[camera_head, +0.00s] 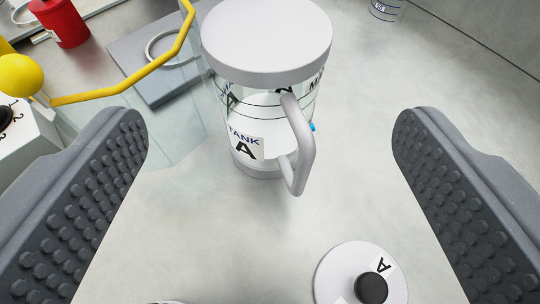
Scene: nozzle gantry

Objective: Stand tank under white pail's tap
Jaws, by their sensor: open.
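The tank (246,125) is a clear cylinder with a grey lid, a grey base and a grey side handle. Its label reads "TANK A". It stands upright on the grey surface, ahead of my gripper. My gripper (268,130) is open, with one dark studded finger at the left and one at the right. The tank is beyond and between the fingers, and neither finger touches it. Its handle points toward me and slightly right. I cannot make out a white pail or its tap in this view.
A yellow bent bar (130,85) with a ball end and a clear panel (170,130) stand close left of the tank. A grey plate (125,50) with a ring lies behind. A white disc (335,262) marked A is near front. A red container (62,22) is far left.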

